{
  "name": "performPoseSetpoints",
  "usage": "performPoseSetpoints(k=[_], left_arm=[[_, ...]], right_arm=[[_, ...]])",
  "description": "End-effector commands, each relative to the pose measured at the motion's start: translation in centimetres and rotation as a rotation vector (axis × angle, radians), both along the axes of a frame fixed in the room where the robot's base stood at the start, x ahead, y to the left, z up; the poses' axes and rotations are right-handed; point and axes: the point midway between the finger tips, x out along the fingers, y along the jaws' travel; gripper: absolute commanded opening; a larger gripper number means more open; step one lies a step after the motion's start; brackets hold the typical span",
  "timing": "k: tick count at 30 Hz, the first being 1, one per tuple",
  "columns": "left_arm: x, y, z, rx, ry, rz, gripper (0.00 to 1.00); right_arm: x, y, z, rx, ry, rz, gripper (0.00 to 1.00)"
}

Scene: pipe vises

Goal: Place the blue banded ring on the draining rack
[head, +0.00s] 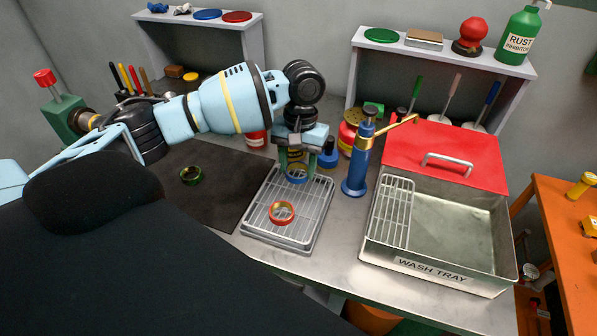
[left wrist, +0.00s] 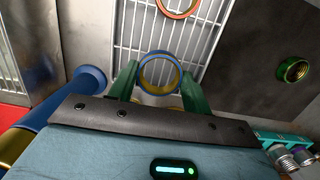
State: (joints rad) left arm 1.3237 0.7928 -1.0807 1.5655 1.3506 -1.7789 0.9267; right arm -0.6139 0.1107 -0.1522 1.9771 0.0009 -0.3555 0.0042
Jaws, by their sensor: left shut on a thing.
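The blue banded ring (head: 296,180) is between the green fingers of my left gripper (head: 296,171), over the back part of the draining rack (head: 309,207). In the left wrist view the ring (left wrist: 142,73) has a blue rim and a gold inside, and my left gripper's fingers (left wrist: 158,82) are shut on it from both sides. The wire rack (left wrist: 125,32) lies behind it there. I cannot tell whether the ring touches the wires. My right gripper is not in view.
A red banded ring (head: 272,213) lies on the rack's front part. A green ring (head: 191,176) is on the dark mat (head: 215,200). A blue hand pump (head: 357,165) stands right of the rack, then the wash tray (head: 440,269). Bare rack wires lie around the held ring.

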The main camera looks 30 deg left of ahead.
Motion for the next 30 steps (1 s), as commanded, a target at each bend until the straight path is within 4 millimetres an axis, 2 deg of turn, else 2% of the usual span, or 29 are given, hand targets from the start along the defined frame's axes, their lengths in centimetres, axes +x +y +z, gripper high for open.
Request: performPoseSetpoints(k=[4, 9, 12, 23, 24, 29, 30], left_arm=[[0.8, 0.5, -0.1, 0.0, 0.0, 0.002, 0.23], [0.6, 0.5, -2.7, 0.002, 0.002, 0.001, 0.23], [0.7, 0.5, -3.5, 0.001, 0.0, 0.001, 0.23], [0.7, 0.4, -3.7, 0.0, -0.002, 0.001, 0.23], [0.7, 0.5, -3.8, 0.0, -0.002, 0.0, 0.5], [0.7, 0.5, -3.8, 0.0, -0.002, 0.0, 0.71], [0.7, 0.5, -3.8, 0.0, -0.002, 0.0, 0.71]], right_arm=[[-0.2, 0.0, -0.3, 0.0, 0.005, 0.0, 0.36], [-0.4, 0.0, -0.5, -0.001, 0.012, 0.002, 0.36], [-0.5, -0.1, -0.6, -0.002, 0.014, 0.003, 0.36], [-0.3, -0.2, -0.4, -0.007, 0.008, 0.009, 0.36], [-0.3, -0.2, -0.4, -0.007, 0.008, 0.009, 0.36], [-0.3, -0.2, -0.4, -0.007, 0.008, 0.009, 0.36], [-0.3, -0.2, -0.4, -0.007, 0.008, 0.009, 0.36]])
